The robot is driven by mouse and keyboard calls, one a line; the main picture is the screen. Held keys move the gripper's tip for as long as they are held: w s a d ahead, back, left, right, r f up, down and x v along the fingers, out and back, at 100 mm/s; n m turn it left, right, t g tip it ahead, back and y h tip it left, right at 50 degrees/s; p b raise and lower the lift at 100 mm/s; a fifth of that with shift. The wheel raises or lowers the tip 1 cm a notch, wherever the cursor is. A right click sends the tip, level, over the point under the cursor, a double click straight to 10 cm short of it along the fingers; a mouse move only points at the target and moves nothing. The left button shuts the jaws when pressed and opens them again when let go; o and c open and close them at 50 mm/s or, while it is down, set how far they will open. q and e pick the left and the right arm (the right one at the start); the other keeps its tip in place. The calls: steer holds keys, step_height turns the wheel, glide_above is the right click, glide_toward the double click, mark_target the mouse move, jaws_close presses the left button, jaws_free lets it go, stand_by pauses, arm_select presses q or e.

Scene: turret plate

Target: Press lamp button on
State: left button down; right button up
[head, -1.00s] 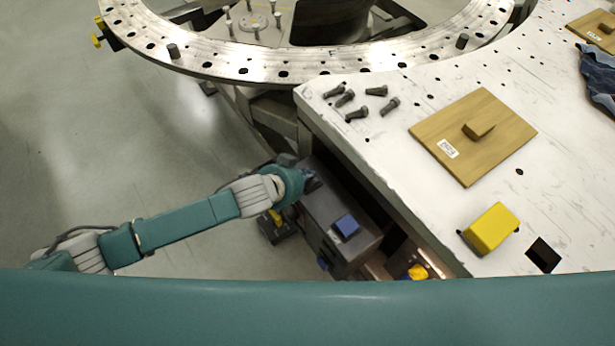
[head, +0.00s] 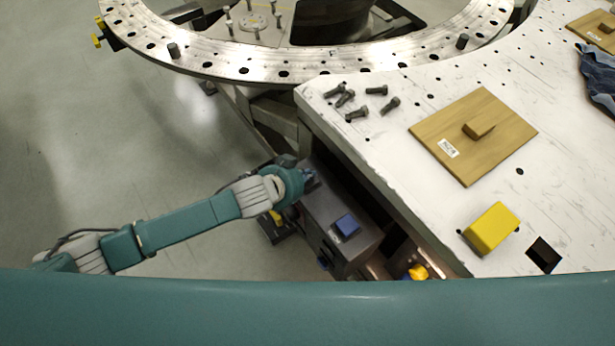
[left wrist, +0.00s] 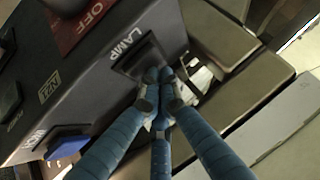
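A dark grey control box (head: 318,214) stands beside the white table. In the left wrist view its face (left wrist: 92,84) carries the word LAMP beside a dark rocker-like button (left wrist: 138,57) in a raised frame. My left gripper (left wrist: 159,77) has its blue fingers drawn together, with the tips at the lower edge of that button. I cannot tell whether they touch or press it. In the head view the left gripper (head: 310,180) is at the far end of the box, partly hidden by my wrist. My right gripper is not in view.
A red OFF label (left wrist: 88,20) and a blue part (left wrist: 68,143) are also on the box. The white table (head: 400,150) holds several bolts (head: 347,97), a wooden plate (head: 496,125) and a yellow block (head: 492,228). A round metal ring (head: 215,58) is behind.

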arm_select(q)
steer(key=shift+s+a+f, duration=0.15)
steer(key=shift+s+f, duration=0.1)
steer(key=shift+f, duration=0.2)
steer(key=shift+p, duration=0.4)
steer(key=shift+s, duration=0.1)
steer(key=r+p, duration=0.6)
steer(key=shift+w+r+p, duration=0.25)
steer(key=shift+r+p, duration=0.1)
